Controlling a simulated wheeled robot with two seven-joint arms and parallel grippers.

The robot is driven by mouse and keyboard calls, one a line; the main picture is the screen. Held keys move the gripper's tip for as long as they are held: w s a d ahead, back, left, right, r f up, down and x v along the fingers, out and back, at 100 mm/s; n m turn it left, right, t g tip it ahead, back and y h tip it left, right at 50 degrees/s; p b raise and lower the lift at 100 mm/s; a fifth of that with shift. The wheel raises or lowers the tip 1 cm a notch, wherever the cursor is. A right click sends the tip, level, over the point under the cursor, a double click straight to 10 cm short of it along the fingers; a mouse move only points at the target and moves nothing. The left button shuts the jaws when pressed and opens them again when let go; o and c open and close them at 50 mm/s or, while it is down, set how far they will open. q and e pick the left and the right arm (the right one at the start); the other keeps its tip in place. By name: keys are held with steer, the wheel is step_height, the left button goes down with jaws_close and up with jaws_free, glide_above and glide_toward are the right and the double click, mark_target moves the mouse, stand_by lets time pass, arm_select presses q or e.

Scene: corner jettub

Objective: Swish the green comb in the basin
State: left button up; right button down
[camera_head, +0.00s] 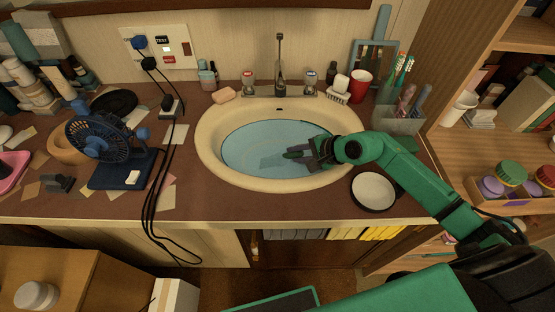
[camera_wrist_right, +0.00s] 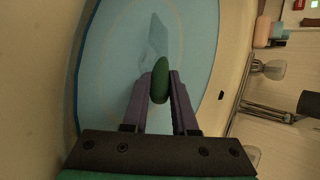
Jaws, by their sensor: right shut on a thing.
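The cream oval basin (camera_head: 213,150) is set in the brown counter and holds blue water (camera_head: 250,140). My right gripper (camera_head: 298,153) is over the right part of the basin, low at the water. In the right wrist view my right gripper (camera_wrist_right: 160,88) is shut on the green comb (camera_wrist_right: 160,78), whose rounded end shows between the fingers. A pale shape runs on from it in the water, and I cannot tell how much of the comb is under the surface. The left gripper is not in view.
A blue fan (camera_head: 100,135) with trailing black cords stands left of the basin. A faucet (camera_head: 280,75) rises behind it. A red cup (camera_head: 360,86), a toothbrush holder (camera_head: 398,118) and a white round dish (camera_head: 373,190) stand at the right. Soap (camera_head: 223,95) lies behind the rim.

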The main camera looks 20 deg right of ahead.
steer(key=shift+s+f, duration=0.45)
steer(key=shift+f, duration=0.35)
steer(key=shift+w+r+p, duration=0.1)
steer(key=shift+r+p, duration=0.25)
steer(key=shift+p, duration=0.05)
step_height(320, 180, up, 9)
steer(key=p, duration=0.4)
steer(key=shift+w+r+p, duration=0.1)
steer(key=shift+r+p, duration=0.05)
steer(key=shift+p, duration=0.2)
steer(key=shift+r, duration=0.3)
step_height(320, 180, up, 8)
steer(key=p, duration=0.4)
stand_by(0.4)
